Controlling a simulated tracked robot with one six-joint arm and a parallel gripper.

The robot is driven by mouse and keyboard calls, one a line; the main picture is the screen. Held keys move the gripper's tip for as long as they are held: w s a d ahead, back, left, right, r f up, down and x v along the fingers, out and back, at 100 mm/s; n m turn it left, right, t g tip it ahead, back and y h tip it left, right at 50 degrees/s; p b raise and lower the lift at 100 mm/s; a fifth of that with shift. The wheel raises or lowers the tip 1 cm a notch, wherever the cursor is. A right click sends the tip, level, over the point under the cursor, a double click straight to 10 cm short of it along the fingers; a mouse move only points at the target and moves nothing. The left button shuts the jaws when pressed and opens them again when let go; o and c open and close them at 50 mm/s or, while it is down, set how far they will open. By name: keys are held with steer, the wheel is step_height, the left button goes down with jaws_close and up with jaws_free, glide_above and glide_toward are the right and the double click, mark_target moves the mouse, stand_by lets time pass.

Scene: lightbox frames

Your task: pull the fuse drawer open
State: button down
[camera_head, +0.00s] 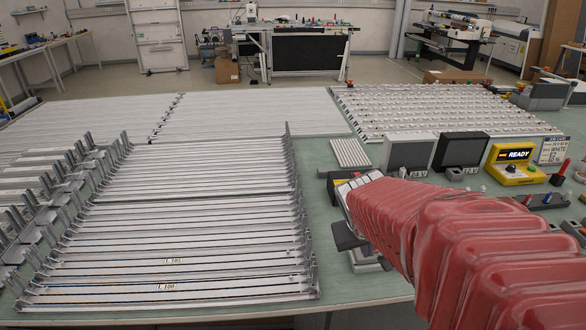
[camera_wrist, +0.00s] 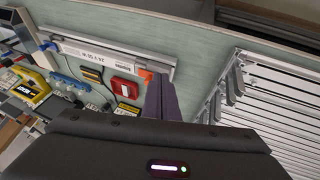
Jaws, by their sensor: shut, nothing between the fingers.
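My gripper (camera_wrist: 163,98) shows in the wrist view as two dark fingers held together, with nothing between them. They point over the green bench, just right of a red block with a white face (camera_wrist: 125,90) and an orange piece (camera_wrist: 146,76). I cannot make out a gap or contact between them. I cannot tell which part is the fuse drawer in either view. In the head view my red-sleeved arm reaches in from the lower right and hides much of the bench around its end.
Rows of white strips (camera_head: 180,220) on racks fill the left of the bench. Two grey-black boxes (camera_head: 409,155) (camera_head: 461,151) and a yellow unit reading READY (camera_head: 513,165) stand at the right. A labelled rail (camera_wrist: 105,54) runs above the red block. Bare green bench (camera_wrist: 200,45) lies beyond.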

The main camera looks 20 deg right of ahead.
steer(key=shift+t+h, duration=0.5)
steer(key=shift+h, duration=0.4)
steer(key=w+d, duration=0.1)
steer(key=d, duration=0.2)
steer(key=w+d+f, duration=0.1)
steer(key=w+d, duration=0.1)
steer(key=d, duration=0.1)
steer(key=w+d+f, duration=0.1)
steer(key=d, duration=0.3)
steer(key=shift+w+d+f, duration=0.1)
steer(key=shift+w+f, duration=0.05)
steer(key=shift+w, duration=0.25)
steer(key=w+d+f+t, duration=0.2)
steer(key=w+d, duration=0.3)
steer(key=w+a+r+t+y, duration=0.2)
steer(key=w+a, duration=0.3)
steer(key=w, duration=0.3)
steer(key=shift+w+a+r+t+y, duration=0.2)
steer(key=shift+w+t+y, duration=0.15)
steer(key=shift+t+y, duration=0.45)
steer(key=shift+f, duration=0.1)
steer(key=shift+x, duration=4.95)
steer(key=shift+d, duration=0.15)
